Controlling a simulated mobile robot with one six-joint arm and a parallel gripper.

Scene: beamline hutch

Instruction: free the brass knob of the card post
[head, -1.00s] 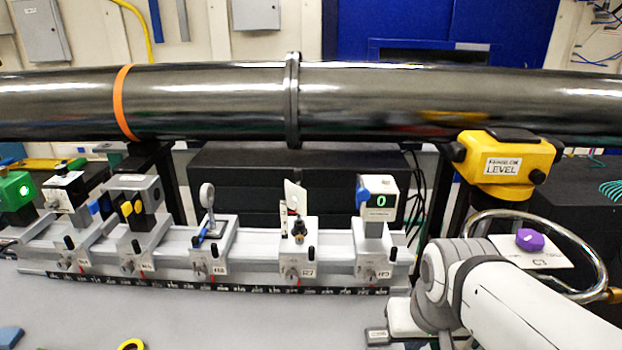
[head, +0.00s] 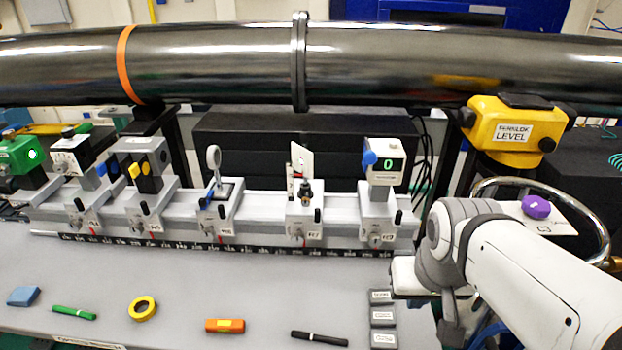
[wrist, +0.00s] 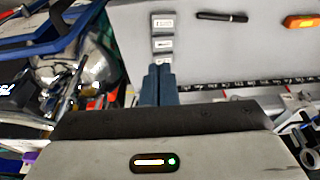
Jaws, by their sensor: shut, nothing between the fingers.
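The card post stands on the second rail carrier from the right. Its upright white card (head: 301,160) tops it, with a small dark knob with a brassy tint (head: 305,188) at the post in front of and below the card. The knob is too small to tell how it is set. My gripper (wrist: 158,85) shows in the wrist view with its two dark blue fingers together and nothing between them, over the grey table near small labelled blocks (wrist: 163,44). In the head view its fingers are hidden by my arm. My gripper is apart from the card post.
The dark beam pipe (head: 200,65) runs above and behind the rail. A yellow level (head: 515,130) and a metal ring (head: 598,225) are at right. The table front holds scattered pens, tape (head: 143,308) and blocks.

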